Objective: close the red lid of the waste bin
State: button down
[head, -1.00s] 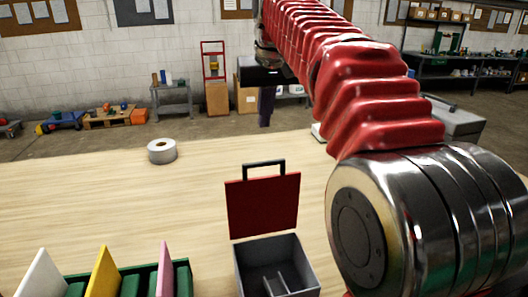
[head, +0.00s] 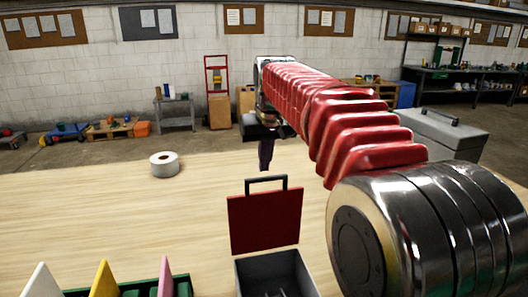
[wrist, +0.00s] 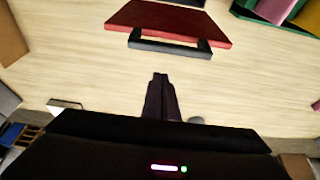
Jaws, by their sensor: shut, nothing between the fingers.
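The waste bin (head: 245,276) is a grey open box at the near edge of the head view, with a divider inside. Its red lid (head: 265,222) stands upright at the bin's far side, with a dark handle (head: 267,181) on its top edge. The lid (wrist: 168,22) and handle (wrist: 170,46) also show at the top of the wrist view. My gripper (head: 265,168) is shut and empty, pointing down beyond the lid in the head view. In the wrist view my gripper's fingertips (wrist: 160,77) are together, a short way from the handle and apart from it.
A roll of tape (head: 164,164) lies on the wooden table (head: 90,210) at the left. A green rack (head: 180,287) with coloured panels stands left of the bin. A grey case (head: 445,133) is at the right, behind my arm.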

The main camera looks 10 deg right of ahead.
jog(key=shift+s+r, duration=0.1)
jog(key=shift+s, duration=1.6)
jog(key=shift+s, duration=0.15)
